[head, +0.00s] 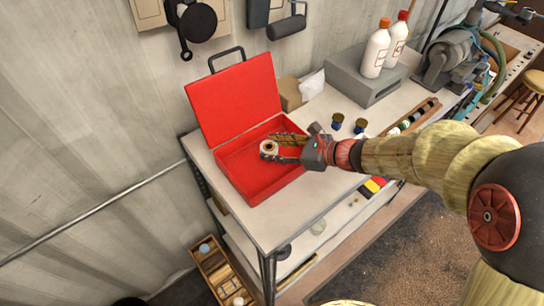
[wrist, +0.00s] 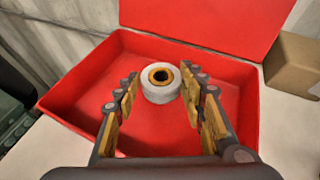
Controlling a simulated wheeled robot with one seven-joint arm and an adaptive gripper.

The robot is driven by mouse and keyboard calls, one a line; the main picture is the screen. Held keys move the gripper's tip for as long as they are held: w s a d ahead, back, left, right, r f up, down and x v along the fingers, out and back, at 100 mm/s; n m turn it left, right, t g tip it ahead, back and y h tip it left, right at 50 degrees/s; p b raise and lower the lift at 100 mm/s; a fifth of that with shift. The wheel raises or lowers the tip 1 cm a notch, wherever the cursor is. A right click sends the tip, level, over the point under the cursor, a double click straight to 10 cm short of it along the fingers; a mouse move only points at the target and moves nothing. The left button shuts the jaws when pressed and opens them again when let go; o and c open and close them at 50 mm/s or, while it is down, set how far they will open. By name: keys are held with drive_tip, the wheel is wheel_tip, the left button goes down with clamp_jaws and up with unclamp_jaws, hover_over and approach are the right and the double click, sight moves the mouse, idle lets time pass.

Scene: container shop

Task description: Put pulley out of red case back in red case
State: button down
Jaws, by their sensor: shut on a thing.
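The red case (head: 250,182) stands open on the workbench, with its lid raised at the back. It also fills much of the wrist view (wrist: 75,95). The pulley (wrist: 160,91) is a pale grey-white ring with a brass-coloured rim around a dark hole. My gripper (head: 271,148) reaches in from the right over the case. Its fingertips (wrist: 159,84) are shut on the pulley, one on each side. The pulley (head: 268,149) is within the outline of the open case; its height above the case floor is hard to tell. The visible case floor is otherwise bare.
A cardboard box (head: 289,93) stands right of the lid. Behind are a grey block (head: 365,75) and two white bottles (head: 375,50). Two small dark blue jars (head: 337,121) and a wooden tray (head: 415,117) lie to the right, near my arm.

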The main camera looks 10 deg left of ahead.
drive_tip(key=shift+s+a+f, duration=0.1)
drive_tip(key=shift+a+f, duration=0.1)
drive_tip(key=shift+f, duration=0.75)
drive_tip(key=shift+a+f, duration=0.15)
drive_tip(key=shift+f, duration=0.8)
drive_tip(key=shift+f, duration=0.1)
drive_tip(key=c, duration=1.4)
unclamp_jaws()
drive_tip(key=shift+d+r, duration=0.1)
drive_tip(key=shift+r, duration=0.1)
drive_tip(key=v, duration=1.1)
drive_tip(key=shift+s+d+r, duration=0.1)
drive_tip(key=shift+s+d, duration=0.1)
drive_tip(key=shift+d, duration=0.2)
